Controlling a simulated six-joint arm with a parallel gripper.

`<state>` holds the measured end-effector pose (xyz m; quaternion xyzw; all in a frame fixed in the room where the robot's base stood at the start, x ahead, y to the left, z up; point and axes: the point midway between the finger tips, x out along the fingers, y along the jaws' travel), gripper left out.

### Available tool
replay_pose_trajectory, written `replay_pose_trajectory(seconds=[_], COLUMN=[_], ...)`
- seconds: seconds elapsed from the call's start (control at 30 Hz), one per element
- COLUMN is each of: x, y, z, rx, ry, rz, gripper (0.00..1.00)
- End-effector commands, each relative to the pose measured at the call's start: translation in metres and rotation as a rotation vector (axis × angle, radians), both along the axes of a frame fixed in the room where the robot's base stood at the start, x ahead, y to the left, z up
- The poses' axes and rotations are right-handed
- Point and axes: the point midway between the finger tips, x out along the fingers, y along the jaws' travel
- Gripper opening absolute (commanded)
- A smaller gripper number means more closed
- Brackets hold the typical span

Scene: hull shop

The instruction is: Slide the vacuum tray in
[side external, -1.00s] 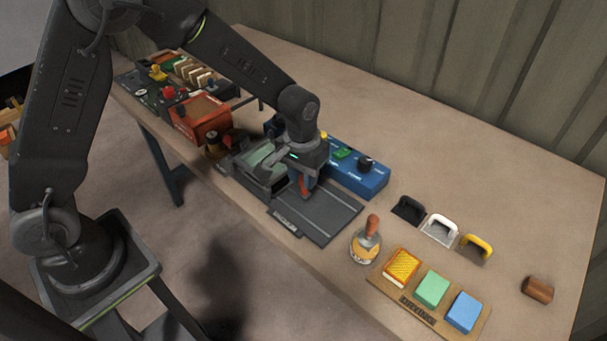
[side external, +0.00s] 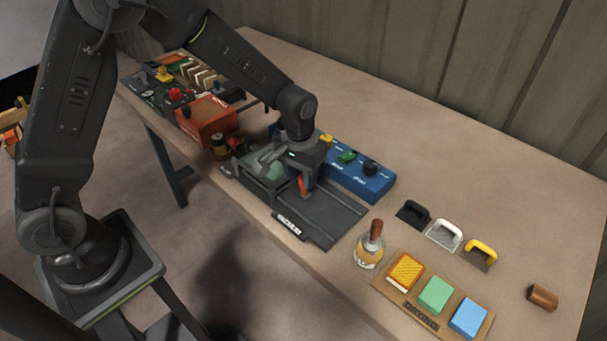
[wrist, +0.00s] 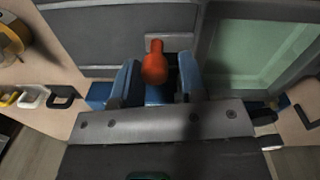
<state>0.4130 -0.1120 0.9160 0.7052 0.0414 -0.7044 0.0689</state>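The vacuum tray (side external: 262,166), a dark frame with a pale green pane, sits at the left part of a dark grey bed with rails (side external: 328,212). The pane also shows at the right of the wrist view (wrist: 250,52). An orange-red handle (wrist: 155,64) stands at the tray's edge on the side of the bare bed. My gripper (wrist: 160,80) is down at this handle, its blue fingers on either side. A gap shows between the handle and the right finger, so the fingers look open around it. The finger tips are partly hidden in the side view.
A blue control box (side external: 362,182) stands close behind the bed. An orange-red box (side external: 207,120) is beyond the tray's left end. A brush-like tool in a jar (side external: 371,246), a sponge board (side external: 421,309) and several handled pads (side external: 446,234) lie to the right. The bed's right part is clear.

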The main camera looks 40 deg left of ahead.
Motion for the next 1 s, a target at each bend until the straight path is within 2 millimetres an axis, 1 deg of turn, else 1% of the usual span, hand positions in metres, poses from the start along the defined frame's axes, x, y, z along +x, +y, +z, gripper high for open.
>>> replay_pose_trajectory(seconds=[0.03, 0.1, 0.5, 0.63, 0.7, 0.73, 1.0], x=[0.001, 0.001, 0.001, 0.001, 0.001, 0.002, 0.001], y=[0.001, 0.001, 0.001, -0.008, -0.018, -0.019, -0.017], z=[0.000, 0.000, 0.000, 0.000, 0.000, 0.004, 0.057], rx=[0.001, 0.001, 0.001, 0.002, 0.001, -0.001, -0.002], ry=[-0.002, -0.003, -0.003, -0.004, -0.005, -0.008, -0.009], rz=[0.001, 0.002, 0.002, 0.000, -0.002, 0.001, 0.002], gripper=[0.48, 0.53, 0.53, 0.53, 0.53, 0.53, 0.53])
